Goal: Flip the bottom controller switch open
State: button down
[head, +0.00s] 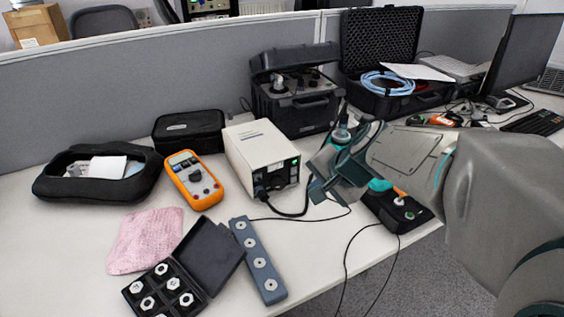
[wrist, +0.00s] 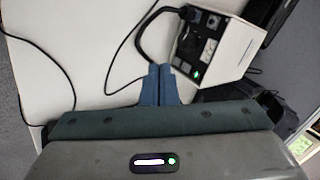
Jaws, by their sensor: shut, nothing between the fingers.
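A white controller box (head: 258,143) stands mid-table, with a dark front panel (head: 277,176) facing the table's front edge. A small green light (head: 295,161) glows on the panel, and a thick black cable plugs in low on it. The box also shows at the upper right of the wrist view (wrist: 232,40), with the green light (wrist: 196,74) at the panel's near end. Which panel part is the bottom switch, and its position, is too small to tell. My gripper (head: 315,191) is shut and empty, just right of the panel; its blue fingertips (wrist: 160,68) appear apart from the box.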

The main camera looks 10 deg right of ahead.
aim_at(294, 180)
jog(key=w+d+f+m+t+b, duration=0.1)
jog(key=w+d+f+m+b, duration=0.2)
jog(key=w+f+m+b, duration=0.1)
jog(key=shift+w+d+f+t, duration=0.2)
jog(key=shift+w+f+t, duration=0.2)
jog(key=shift+f, duration=0.05)
jog(key=b+x, duration=0.4)
jog(key=x, duration=0.5)
jog(key=shift+w+f, duration=0.1)
jog(key=shift+f, duration=0.35)
jog(key=w, duration=0.1)
jog(key=w+a, duration=0.1)
jog(key=w, duration=0.1)
jog(key=shift+f, duration=0.15)
jog(key=shift+w+a, duration=0.2)
jog(key=shift+w, duration=0.4)
